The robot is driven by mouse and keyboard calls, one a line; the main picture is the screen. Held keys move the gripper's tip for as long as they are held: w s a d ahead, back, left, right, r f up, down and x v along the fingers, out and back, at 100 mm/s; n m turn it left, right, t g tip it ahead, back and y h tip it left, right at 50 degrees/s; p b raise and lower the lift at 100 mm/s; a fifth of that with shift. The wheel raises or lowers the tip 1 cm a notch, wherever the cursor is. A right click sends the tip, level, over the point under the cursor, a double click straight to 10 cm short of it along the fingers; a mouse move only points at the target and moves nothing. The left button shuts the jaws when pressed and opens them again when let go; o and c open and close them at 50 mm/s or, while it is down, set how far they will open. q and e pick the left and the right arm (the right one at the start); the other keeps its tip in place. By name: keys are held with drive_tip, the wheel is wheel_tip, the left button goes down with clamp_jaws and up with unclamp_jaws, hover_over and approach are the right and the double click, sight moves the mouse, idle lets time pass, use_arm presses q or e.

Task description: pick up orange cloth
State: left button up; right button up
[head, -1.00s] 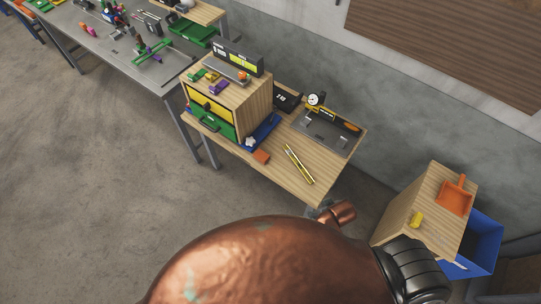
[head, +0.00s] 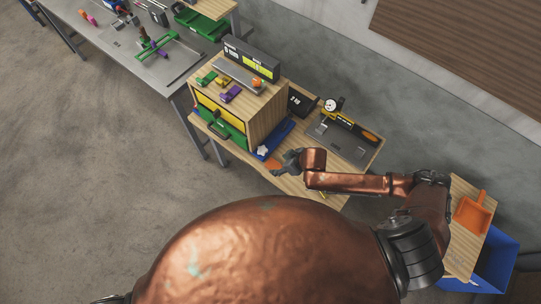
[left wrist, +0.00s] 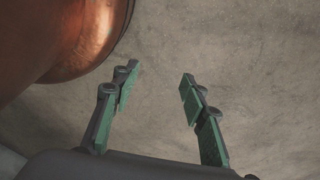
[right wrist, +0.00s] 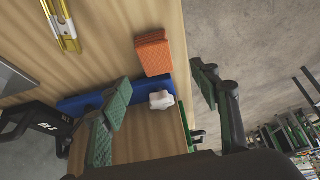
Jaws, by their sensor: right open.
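The orange cloth (right wrist: 153,54) is a folded block lying flat on the wooden bench top, near its front edge, in the right wrist view. In the head view the orange cloth (head: 273,164) is partly hidden by my right gripper. My right gripper (right wrist: 162,88) is open and empty, above the bench beside the cloth. In the head view the right gripper (head: 288,160) is over the bench's front part. My left gripper (left wrist: 160,76) is open and empty over bare floor.
A white crumpled piece (right wrist: 161,100) sits by the blue tray (right wrist: 80,106), close to the cloth. A wooden drawer unit (head: 268,112) with yellow and green fronts stands left of the cloth. A yellow tool (right wrist: 62,28) lies on the bench. An orange dustpan (head: 472,212) is at right.

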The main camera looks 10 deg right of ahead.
sight(274, 166)
drive_tip(key=shift+w+f, duration=0.15)
drive_tip(key=shift+f, duration=0.25)
drive_tip(key=x, duration=0.3)
drive_tip(key=shift+w+f, duration=0.1)
drive_tip(key=shift+f, duration=0.15)
drive_tip(key=shift+b+x, duration=0.4)
drive_tip(key=shift+x, duration=0.8)
drive_tip(key=shift+f, duration=0.35)
drive_tip(key=shift+w, duration=0.1)
drive_tip(key=c, duration=1.2)
drive_tip(key=shift+c, duration=0.2)
drive_tip(key=shift+r, duration=0.55)
wheel_tip(274, 166, up, 3)
drive_tip(key=shift+f, duration=0.2)
use_arm(q)
drive_tip(key=s, duration=0.2)
drive_tip(key=s+p, duration=0.1)
drive_tip(key=shift+s+a+r, duration=0.15)
drive_tip(key=shift+s+r, duration=0.05)
drive_tip(key=shift+s, duration=0.2)
use_arm(e)
drive_tip(key=s+a+r, duration=0.2)
drive_tip(key=s+r, duration=0.2)
drive_tip(key=s, duration=0.2)
drive_tip(key=s+a+r, duration=0.3)
drive_tip(key=s+r, duration=0.2)
drive_tip(key=s, duration=0.2)
drive_tip(key=shift+a+r, duration=0.2)
drive_tip(key=shift+a, duration=0.1)
